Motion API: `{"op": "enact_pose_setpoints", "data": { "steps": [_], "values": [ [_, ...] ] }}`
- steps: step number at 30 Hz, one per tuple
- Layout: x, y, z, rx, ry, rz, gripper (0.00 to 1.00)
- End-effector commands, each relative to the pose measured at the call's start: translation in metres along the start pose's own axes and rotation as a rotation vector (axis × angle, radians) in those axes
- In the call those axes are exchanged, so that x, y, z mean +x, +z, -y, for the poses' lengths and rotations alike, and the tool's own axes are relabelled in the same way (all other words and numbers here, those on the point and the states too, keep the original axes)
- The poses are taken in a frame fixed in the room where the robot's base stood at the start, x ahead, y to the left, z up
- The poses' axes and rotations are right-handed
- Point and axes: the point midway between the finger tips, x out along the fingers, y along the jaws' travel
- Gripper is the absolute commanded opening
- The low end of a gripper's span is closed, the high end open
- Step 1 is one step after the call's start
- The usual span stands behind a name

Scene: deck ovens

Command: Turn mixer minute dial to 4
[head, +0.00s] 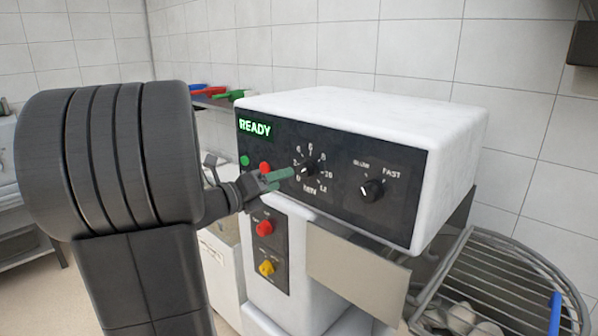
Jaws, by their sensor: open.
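The minute dial (308,170) is a small black knob on the mixer's dark front panel (343,206). It sits inside a ring of white numbers with "MIN" below. The way its pointer faces is too small to read surely. My gripper (281,176) has green fingertips and is open. It reaches in from the left, with its tips just left of the minute dial. I cannot tell whether they touch it. A green "READY" display (255,127) is lit at the panel's upper left.
A slow/fast knob (371,190) is right of the minute dial. A green button (244,160) and a red one (265,167) are to the left. Red (264,228) and yellow (267,267) knobs are below. A wire guard (490,260) is at lower right.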

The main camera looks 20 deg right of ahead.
Motion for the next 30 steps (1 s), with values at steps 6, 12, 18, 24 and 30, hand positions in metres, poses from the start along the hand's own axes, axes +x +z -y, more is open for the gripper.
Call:
{"op": "enact_pose_setpoints", "data": {
  "steps": [6,12,18,24,30],
  "values": [
    [0.043,0.000,0.001,-0.002,-0.003,-0.003,0.59],
    [0.067,0.000,0.000,-0.001,-0.001,-0.001,0.59],
    [0.075,0.000,0.000,0.000,0.000,0.001,0.59],
    [0.075,0.000,0.000,-0.001,0.001,0.001,0.59],
    [0.075,0.000,0.000,-0.001,0.000,0.001,0.22]
  ]
}}
